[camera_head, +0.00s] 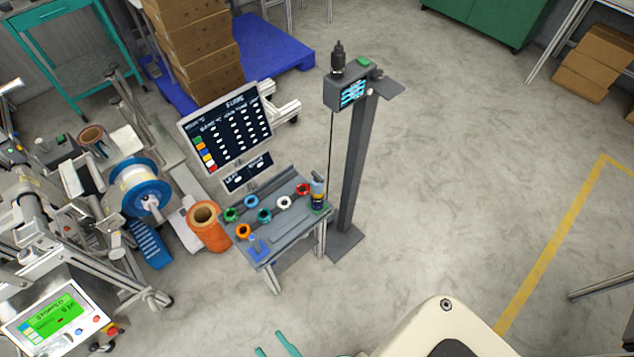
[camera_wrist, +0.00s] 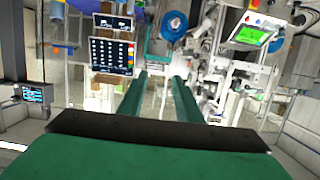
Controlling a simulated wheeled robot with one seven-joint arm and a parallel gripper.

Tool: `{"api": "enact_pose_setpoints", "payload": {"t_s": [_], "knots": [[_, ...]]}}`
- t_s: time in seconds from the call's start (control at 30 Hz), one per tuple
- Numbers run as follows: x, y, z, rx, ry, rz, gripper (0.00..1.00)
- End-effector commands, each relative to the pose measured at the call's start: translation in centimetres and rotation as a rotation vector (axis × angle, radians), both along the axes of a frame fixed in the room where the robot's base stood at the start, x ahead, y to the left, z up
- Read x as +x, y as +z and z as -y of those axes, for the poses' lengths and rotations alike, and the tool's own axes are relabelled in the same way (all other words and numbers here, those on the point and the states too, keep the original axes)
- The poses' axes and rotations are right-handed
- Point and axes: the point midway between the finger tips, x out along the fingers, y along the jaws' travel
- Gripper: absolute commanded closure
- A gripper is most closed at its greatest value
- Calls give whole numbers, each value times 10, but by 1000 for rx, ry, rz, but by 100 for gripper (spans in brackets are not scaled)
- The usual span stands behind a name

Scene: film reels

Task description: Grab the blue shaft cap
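A blue ring-shaped cap (camera_head: 251,202) sits on the small grey table (camera_head: 290,232) among several coloured caps, behind the teal one and right of the green one. My gripper (camera_head: 272,343) shows only its teal fingertips at the bottom edge of the head view, well in front of the table and apart from it. In the wrist view my gripper (camera_wrist: 161,82) has two green fingers spread apart with nothing between them. I cannot make out the blue cap in the wrist view.
Other caps are green (camera_head: 231,215), teal (camera_head: 264,215), white (camera_head: 284,203), red (camera_head: 303,189) and orange (camera_head: 243,231). A grey post (camera_head: 352,165) stands right of the table, an orange roll (camera_head: 208,232) left. Floor at right is open.

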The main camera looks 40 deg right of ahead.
Motion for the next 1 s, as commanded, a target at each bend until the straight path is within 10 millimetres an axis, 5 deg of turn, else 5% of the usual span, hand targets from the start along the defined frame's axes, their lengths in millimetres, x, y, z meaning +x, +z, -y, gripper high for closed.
{"api": "enact_pose_setpoints", "payload": {"t_s": [0.37, 0.5, 0.57, 0.77, 1.0], "knots": [[0, 0, 0, 0, 0, 0, 69], [3, -3, 1, 0, -5, 1, 42], [8, -8, 3, 0, -14, 0, 42], [45, -45, 22, -2, -86, -13, 42], [103, -90, 67, -5, -213, -36, 42]]}}
